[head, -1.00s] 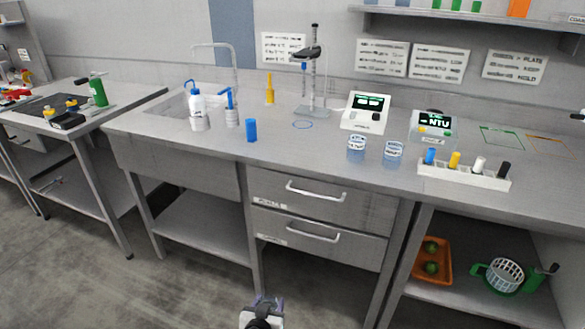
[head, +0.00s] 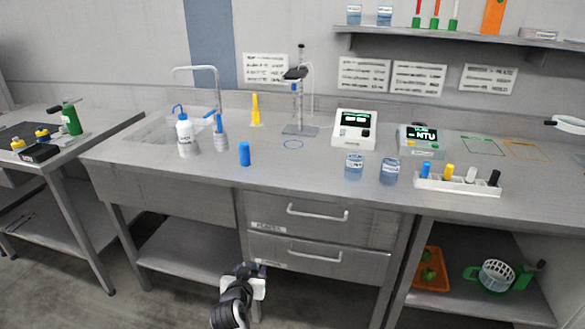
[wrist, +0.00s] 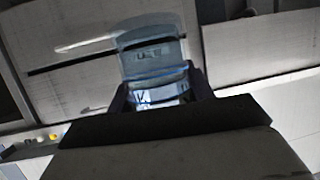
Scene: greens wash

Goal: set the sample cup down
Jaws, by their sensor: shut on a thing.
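My gripper (wrist: 158,88) is shut on a clear cup (wrist: 153,60) with blue bands and a label, seen between the two dark fingers in the wrist view. I take this to be the sample cup. In the head view my gripper (head: 252,268) is low, in front of the drawers and below the bench top (head: 300,178). The held cup cannot be made out there. Two similar labelled clear cups, a left one (head: 354,167) and a right one (head: 389,172), stand on the bench.
A white rack (head: 457,187) with coloured vials stands right of the cups. Behind are a white meter (head: 354,128) and an NTU meter (head: 422,140). A blue cylinder (head: 244,154) stands near the front edge. Green (head: 482,146) and orange (head: 524,149) outlines mark the bench. Bare bench lies between cylinder and cups.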

